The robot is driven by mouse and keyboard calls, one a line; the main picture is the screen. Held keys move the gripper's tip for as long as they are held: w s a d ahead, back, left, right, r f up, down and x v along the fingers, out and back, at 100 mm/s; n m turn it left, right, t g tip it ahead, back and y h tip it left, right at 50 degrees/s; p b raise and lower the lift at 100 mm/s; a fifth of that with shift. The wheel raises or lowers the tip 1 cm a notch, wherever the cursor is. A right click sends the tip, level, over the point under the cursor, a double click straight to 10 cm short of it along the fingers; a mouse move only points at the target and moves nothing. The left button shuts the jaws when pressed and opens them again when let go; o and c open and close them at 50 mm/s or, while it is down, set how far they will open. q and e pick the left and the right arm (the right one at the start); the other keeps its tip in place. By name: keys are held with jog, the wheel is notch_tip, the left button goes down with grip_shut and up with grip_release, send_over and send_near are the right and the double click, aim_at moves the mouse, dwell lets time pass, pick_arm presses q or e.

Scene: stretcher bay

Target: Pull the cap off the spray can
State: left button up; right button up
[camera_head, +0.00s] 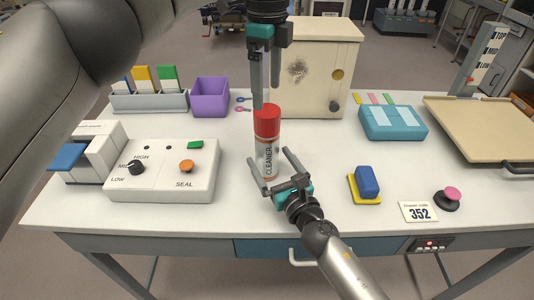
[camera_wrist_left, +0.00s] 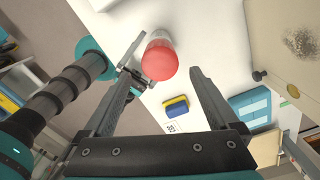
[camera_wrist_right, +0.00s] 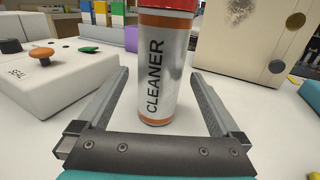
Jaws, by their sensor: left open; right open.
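The spray can (camera_head: 267,157) stands upright on the white table, a silver can marked CLEANER with orange bands. Its red cap (camera_head: 267,121) is on top. In the right wrist view the can (camera_wrist_right: 165,75) stands between and beyond my fingers. My right gripper (camera_head: 274,171) is open low at the can, its fingers on either side; contact cannot be told. My left gripper (camera_head: 264,98) is open and points down just above the cap. In the left wrist view the cap (camera_wrist_left: 159,60) lies beyond the fingertips, between their lines.
A beige cabinet (camera_head: 315,70) stands behind the can, with a purple bin (camera_head: 210,97) to its left. A white control box (camera_head: 165,170) is at left. A blue block on a yellow pad (camera_head: 365,183) and a teal box (camera_head: 393,122) are at right.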

aim_at(267, 110)
jog(key=shift+x, duration=1.5)
jog(key=shift+c, duration=0.2)
grip_shut()
pick_arm(q)
jog(key=shift+o, duration=0.5)
notch_tip(267, 110, up, 2)
jog(key=m, duration=0.3)
jog(key=shift+w+r+m, duration=0.1)
jog(key=shift+r+m, duration=0.1)
jog(key=shift+m, duration=0.2)
notch_tip(267, 110, down, 10)
jog(key=m, duration=0.3)
jog(key=shift+m, duration=0.4)
